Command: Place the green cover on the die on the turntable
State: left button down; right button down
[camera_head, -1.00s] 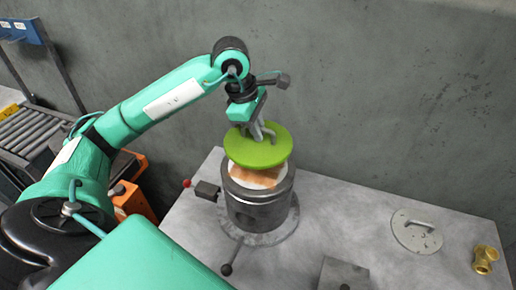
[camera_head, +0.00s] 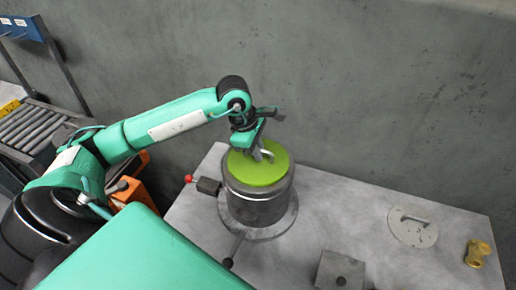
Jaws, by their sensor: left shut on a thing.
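The green cover (camera_head: 257,173) is a round lime-green disc with a grey handle on top. It lies level over the top of the dark grey cylindrical die (camera_head: 258,207) and hides the die's upper face. The die stands on the round grey turntable (camera_head: 273,231) on the table. My left gripper (camera_head: 262,154) comes down from above and is shut on the cover's handle. The exact contact between the cover's underside and the die is hard to see. My right gripper is not in view.
A grey block (camera_head: 340,271) is at the front. A red-knobbed lever (camera_head: 189,179) sticks out left of the die. A roller conveyor (camera_head: 30,128) stands far left.

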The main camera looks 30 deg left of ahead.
aim_at(248, 160)
pick_arm(q)
jog(key=shift+f+b, duration=0.15)
jog(key=shift+b, duration=0.2)
jog(key=c, duration=1.5)
grip_release()
jog(key=shift+r+p, duration=0.35)
jog(key=shift+p, duration=0.2)
jog(key=b+v, duration=0.4)
jog(key=v, duration=0.7)
jog(key=shift+r, duration=0.35)
jog(key=shift+s, duration=0.1)
